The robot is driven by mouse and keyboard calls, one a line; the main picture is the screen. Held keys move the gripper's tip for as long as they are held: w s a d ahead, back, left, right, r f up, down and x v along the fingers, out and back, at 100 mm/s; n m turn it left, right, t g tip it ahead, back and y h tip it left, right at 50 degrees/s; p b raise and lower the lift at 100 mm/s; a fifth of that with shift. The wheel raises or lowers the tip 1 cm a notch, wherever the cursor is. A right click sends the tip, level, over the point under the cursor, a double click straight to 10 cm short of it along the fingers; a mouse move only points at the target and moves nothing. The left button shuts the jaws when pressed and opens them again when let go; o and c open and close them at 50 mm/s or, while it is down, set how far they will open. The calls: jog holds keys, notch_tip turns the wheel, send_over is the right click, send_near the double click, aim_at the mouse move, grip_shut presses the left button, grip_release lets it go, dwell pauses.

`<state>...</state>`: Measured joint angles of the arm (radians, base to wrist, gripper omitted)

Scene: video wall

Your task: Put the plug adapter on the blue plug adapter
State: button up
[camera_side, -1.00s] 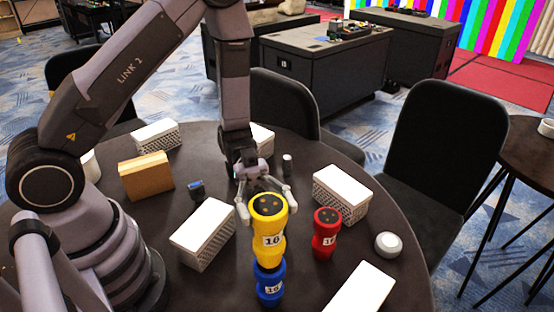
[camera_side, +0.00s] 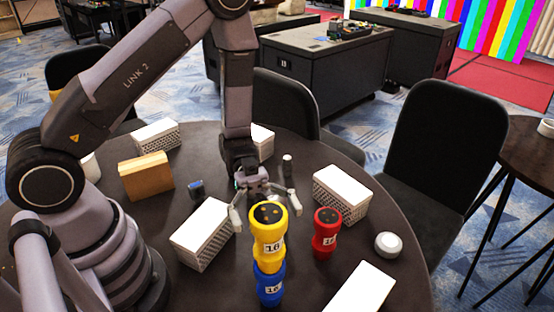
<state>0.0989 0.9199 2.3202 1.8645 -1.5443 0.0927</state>
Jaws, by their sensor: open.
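A yellow plug adapter (camera_side: 269,240) with a number label stands upright on top of the blue plug adapter (camera_side: 269,285), near the front of the round table. A red plug adapter (camera_side: 326,233) stands upright on the table to their right. My gripper (camera_side: 266,212) is just behind the yellow adapter, with its fingers spread wide to either side. The yellow adapter's top partly covers the space between the fingers, so I cannot tell if they touch it.
White boxes stand on the dark round table (camera_side: 235,275): one left of the stack (camera_side: 202,232), one right (camera_side: 341,193), one at the front (camera_side: 358,292). A tan box (camera_side: 146,177) is at the left.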

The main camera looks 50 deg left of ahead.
jog(key=shift+r, duration=0.15)
jog(key=v, duration=1.1)
jog(key=w+a+r+n+t+y, duration=0.1)
jog(key=w+r+n+t+y, duration=0.15)
jog(key=w+t, duration=0.4)
jog(key=w+a+r+n+t+y, duration=0.1)
jog(key=w+r+n+t+y, duration=0.2)
jog(key=w+t, duration=0.35)
jog(key=w+a+r+n+t+y, duration=0.2)
jog(key=a+r+n+t+y, duration=0.2)
jog(key=a+r+y, duration=0.4)
jog(key=s+a+r+n+y, duration=0.3)
jog(key=s+n, duration=0.2)
jog(key=s, duration=0.1)
jog(key=s+a+r+n+y, duration=0.2)
jog(key=s+r+n+y, duration=0.15)
jog(key=s, duration=0.35)
jog(key=s+d+f+n+g+h, duration=0.1)
jog(key=s+d+n+g, duration=0.1)
jog(key=s, duration=0.5)
jog(key=s+d+f+n+g+h, duration=0.1)
jog(key=s+d+n+g+h, duration=0.1)
jog(key=s, duration=0.5)
jog(key=shift+d+n, duration=0.15)
jog(key=shift+n, duration=0.15)
